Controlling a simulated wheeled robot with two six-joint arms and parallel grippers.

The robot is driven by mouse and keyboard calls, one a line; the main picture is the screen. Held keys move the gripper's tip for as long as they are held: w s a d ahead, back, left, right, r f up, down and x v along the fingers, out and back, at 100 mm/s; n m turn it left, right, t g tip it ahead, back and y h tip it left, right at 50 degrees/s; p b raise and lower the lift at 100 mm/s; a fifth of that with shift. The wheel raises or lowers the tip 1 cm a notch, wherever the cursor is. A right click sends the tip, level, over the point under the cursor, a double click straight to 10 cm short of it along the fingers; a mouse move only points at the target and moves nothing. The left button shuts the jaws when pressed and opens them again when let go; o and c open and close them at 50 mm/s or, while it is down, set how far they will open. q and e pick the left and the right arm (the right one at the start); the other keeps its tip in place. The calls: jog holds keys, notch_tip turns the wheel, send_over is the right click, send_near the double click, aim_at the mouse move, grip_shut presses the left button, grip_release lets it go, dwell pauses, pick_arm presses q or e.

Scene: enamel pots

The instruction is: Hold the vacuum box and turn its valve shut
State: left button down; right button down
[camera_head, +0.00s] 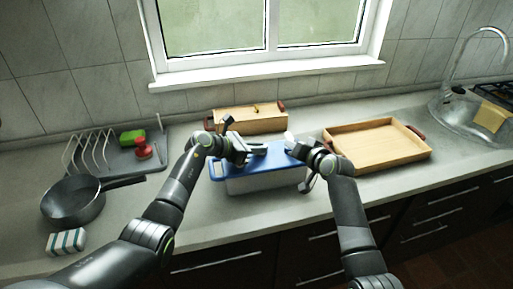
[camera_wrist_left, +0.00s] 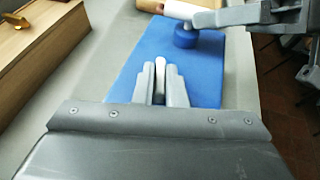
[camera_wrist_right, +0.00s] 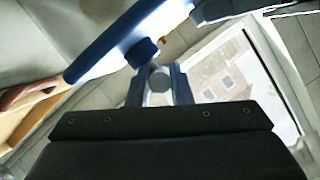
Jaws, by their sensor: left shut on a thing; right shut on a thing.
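The vacuum box (camera_head: 262,181) stands on the counter, with a pale body and a blue lid (camera_head: 238,171). The lid fills the middle of the left wrist view (camera_wrist_left: 150,55). My left gripper (camera_head: 258,151) is over the lid, shut on a narrow white handle (camera_wrist_left: 160,72). The valve has a round blue base (camera_wrist_left: 186,38) and a pale lever (camera_wrist_left: 180,11) at the lid's far end in that view. My right gripper (camera_head: 298,152) is shut on the lever, whose rounded end (camera_wrist_right: 160,80) shows between its fingers in the right wrist view.
A wooden box (camera_head: 250,121) stands close behind the vacuum box. A shallow wooden tray (camera_head: 376,146) is to the right. A dish rack (camera_head: 95,152), a black pan (camera_head: 72,203) and a striped sponge (camera_head: 66,242) are on the left. The counter's front edge is close.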

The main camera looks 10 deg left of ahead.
pick_arm(q)
jog(key=shift+s+f+n+t+y, duration=0.1)
jog(key=shift+n+t+y, duration=0.2)
jog(key=shift+n+t, duration=0.1)
jog(key=shift+s+d+n+t+y, duration=0.1)
jog(key=shift+d+n+t+y, duration=0.05)
jog(key=shift+n+t+y, duration=0.55)
jog(key=shift+s+d+n+t+y, duration=0.1)
jog(key=shift+d+n+t+y, duration=0.05)
jog(key=shift+n+t+y, duration=1.3)
jog(key=shift+n+y, duration=0.35)
jog(key=shift+n, duration=0.2)
jog(key=c, duration=1.5)
grip_release()
jog(key=shift+v, duration=6)
